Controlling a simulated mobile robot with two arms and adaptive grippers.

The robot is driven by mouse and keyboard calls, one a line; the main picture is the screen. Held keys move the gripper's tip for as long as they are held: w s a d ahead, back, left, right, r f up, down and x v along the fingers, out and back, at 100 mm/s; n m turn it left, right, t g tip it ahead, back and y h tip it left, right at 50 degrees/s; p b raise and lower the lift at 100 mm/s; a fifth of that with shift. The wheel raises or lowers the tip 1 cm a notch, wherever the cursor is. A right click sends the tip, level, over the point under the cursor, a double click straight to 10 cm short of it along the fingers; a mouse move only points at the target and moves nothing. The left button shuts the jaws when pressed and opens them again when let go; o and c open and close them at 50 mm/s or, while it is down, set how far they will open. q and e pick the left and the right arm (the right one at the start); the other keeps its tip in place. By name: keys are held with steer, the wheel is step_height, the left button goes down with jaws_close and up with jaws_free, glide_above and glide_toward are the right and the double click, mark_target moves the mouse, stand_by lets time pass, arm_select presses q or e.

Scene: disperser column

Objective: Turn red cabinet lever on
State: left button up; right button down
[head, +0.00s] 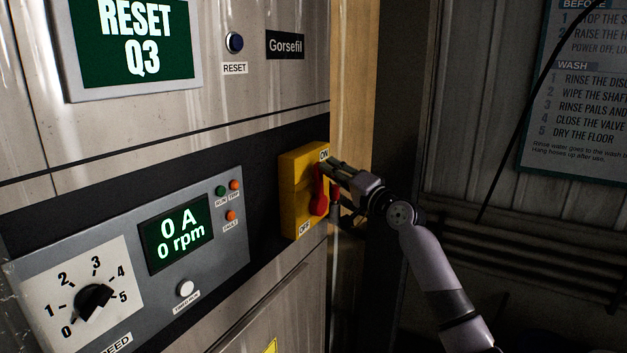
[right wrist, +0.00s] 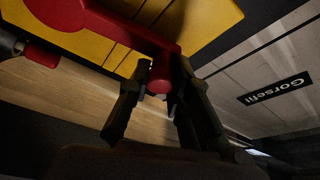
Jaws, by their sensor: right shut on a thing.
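The red lever (head: 319,203) is mounted on a yellow switch box (head: 288,195) on the cabinet's right part. The box has ON marked at its top and OFF at its bottom. In the head view the lever points up, toward the ON side; its upper end is partly hidden by my right gripper (head: 331,172). In the right wrist view the fingers (right wrist: 158,82) are on either side of the end of the red lever (right wrist: 150,45), shut on it. The yellow box (right wrist: 205,20) is behind it. My left gripper is not in view.
A grey control panel (head: 222,262) left of the box has a display (head: 176,238) reading 0 A and 0 rpm, and a dial (head: 95,300). A wall sign (head: 580,100) hangs at right.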

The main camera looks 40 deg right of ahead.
steer(key=shift+w+d+r+m+p, duration=0.2)
steer(key=shift+w+d+m+p, duration=0.05)
steer(key=shift+d+m+p, duration=0.5)
steer(key=c, duration=1.5)
jaws_free()
steer(key=shift+w+f, duration=0.1)
steer(key=shift+f, duration=0.05)
steer(key=shift+o, duration=0.2)
steer(key=shift+g, duration=0.3)
steer(key=s+f, duration=0.1)
steer(key=s, duration=1.1)
steer(key=shift+a+f, duration=0.2)
steer(key=shift+a, duration=0.05)
steer(key=shift+w+f, duration=0.1)
